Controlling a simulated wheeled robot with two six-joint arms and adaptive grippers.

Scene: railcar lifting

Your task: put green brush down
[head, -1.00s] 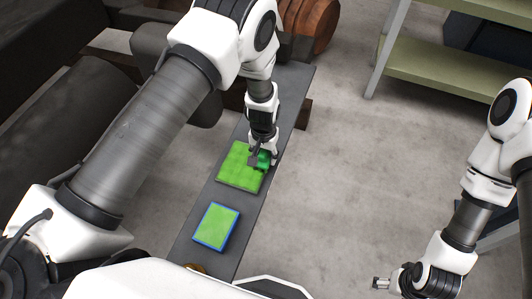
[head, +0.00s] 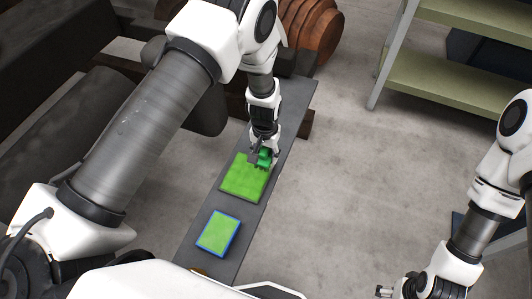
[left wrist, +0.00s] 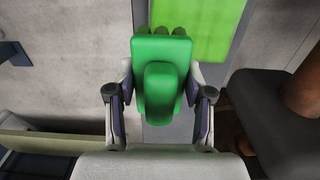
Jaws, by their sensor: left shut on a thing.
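My left gripper (head: 263,155) is shut on a green brush (head: 265,159) at the far right corner of a bright green mat (head: 241,184). In the left wrist view, the brush (left wrist: 160,50) sits between the two fingers of my left gripper (left wrist: 158,92), with its rounded grip facing the camera and several stubs at its far end. The mat (left wrist: 205,28) lies beyond it there. I cannot tell whether the brush touches the surface below. My right gripper (head: 384,291) is at the bottom edge of the head view, away from the bench, and too small to read.
The mat lies on a narrow grey bench (head: 204,196). A smaller green pad with a blue border (head: 218,233) lies nearer on the bench. A shelf rack (head: 440,75) stands at upper right, and brown round parts (head: 305,28) are at the back. Concrete floor is clear right of the bench.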

